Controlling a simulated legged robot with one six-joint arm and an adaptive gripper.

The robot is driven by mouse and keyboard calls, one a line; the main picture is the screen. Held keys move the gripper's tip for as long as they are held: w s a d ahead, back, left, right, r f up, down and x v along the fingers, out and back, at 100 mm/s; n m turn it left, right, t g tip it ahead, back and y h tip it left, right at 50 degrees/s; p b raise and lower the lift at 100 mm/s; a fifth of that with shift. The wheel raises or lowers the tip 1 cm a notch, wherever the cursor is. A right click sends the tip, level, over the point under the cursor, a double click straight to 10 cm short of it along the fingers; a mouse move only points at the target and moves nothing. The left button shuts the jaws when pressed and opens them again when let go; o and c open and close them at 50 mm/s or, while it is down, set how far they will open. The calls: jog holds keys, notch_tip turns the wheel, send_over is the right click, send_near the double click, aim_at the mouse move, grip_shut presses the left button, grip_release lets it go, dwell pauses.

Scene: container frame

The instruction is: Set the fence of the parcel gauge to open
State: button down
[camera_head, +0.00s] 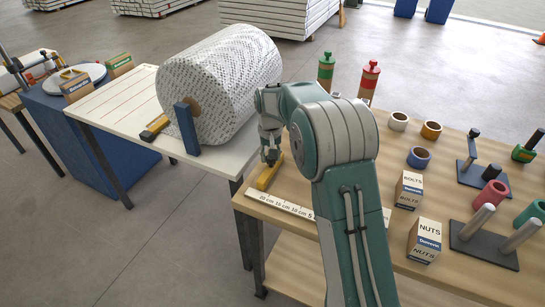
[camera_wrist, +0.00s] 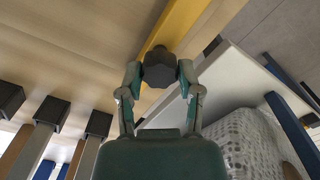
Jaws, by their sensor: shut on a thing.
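The parcel gauge shows as a white scale strip (camera_head: 280,204) with printed centimetre marks, lying along the near left edge of the wooden table. Its yellow fence bar (camera_head: 267,179) lies at the strip's left part and points away from it toward the back. In the wrist view the yellow fence (camera_wrist: 180,22) runs up and right from a dark knob (camera_wrist: 160,70). My gripper (camera_head: 271,158) is over the fence's far end. In the wrist view its two fingers (camera_wrist: 159,72) are closed on the knob from both sides. My arm hides part of the scale strip.
Nuts (camera_head: 425,240) and bolts (camera_head: 408,190) boxes, tape rolls (camera_head: 419,157) and a peg stand (camera_head: 485,243) are right of my arm. Green and red bottles (camera_head: 369,82) stand behind.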

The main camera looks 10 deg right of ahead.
jog(key=shift+c, duration=1.4)
grip_release()
jog(key=shift+w+a+r, duration=0.1)
jog(key=shift+w, duration=0.05)
jog(key=shift+a, duration=0.25)
notch_tip(320, 180, up, 12)
